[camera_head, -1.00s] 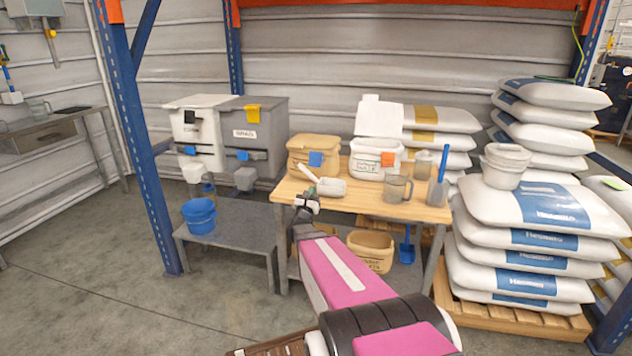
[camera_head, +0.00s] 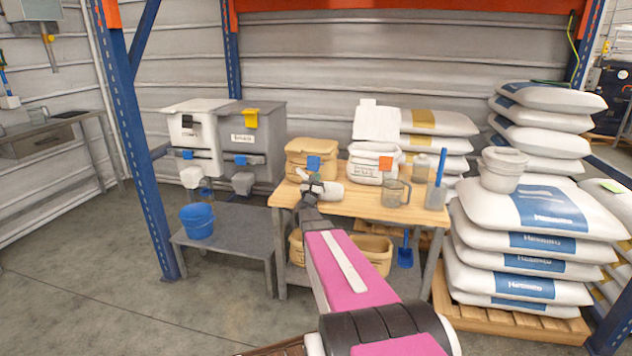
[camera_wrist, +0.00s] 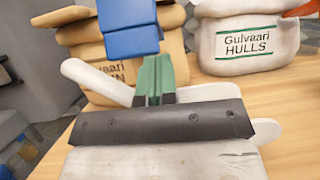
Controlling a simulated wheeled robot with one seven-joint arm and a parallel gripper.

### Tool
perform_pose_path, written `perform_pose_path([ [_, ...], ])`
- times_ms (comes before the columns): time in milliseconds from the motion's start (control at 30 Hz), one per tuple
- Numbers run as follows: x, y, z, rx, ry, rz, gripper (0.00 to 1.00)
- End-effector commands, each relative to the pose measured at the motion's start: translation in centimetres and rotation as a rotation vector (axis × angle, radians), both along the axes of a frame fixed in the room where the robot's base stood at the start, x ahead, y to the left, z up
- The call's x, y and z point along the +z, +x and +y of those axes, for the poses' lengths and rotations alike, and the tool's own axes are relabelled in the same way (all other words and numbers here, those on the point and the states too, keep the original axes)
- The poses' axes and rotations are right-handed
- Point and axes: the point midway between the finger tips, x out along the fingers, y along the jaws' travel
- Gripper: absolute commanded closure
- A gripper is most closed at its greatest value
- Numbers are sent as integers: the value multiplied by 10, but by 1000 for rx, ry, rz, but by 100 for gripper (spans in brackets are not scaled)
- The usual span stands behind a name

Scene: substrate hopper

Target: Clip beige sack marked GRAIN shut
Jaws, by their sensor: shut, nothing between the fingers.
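The beige sack (camera_head: 300,165) stands at the back left of the wooden table. In the wrist view the same sack (camera_wrist: 82,42) is partly hidden, with only the end of its marking readable. A blue clip (camera_head: 313,163) shows at the sack's front; in the wrist view the blue clip (camera_wrist: 128,28) covers part of the sack's top. I cannot tell whether it grips the sack. My gripper (camera_wrist: 153,78), with green fingertips, is shut and empty, just in front of and below the clip. Contact with the clip is unclear. In the head view my gripper (camera_head: 312,186) is above the table's left front.
A white scoop (camera_wrist: 95,80) lies close around my fingers. The white HULLS sack (camera_head: 372,162) with an orange clip (camera_head: 386,163) stands to the right. A clear jug (camera_head: 394,193) and a container with a blue-handled tool (camera_head: 438,185) are further right. A grey bench (camera_head: 235,240) stands left.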

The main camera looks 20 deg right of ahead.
Motion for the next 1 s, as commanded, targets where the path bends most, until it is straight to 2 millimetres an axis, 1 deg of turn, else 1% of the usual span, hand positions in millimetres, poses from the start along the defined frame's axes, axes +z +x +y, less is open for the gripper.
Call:
perform_pose_path([
  [1000, 13, -3, 2, -1, 80, 99, 100],
])
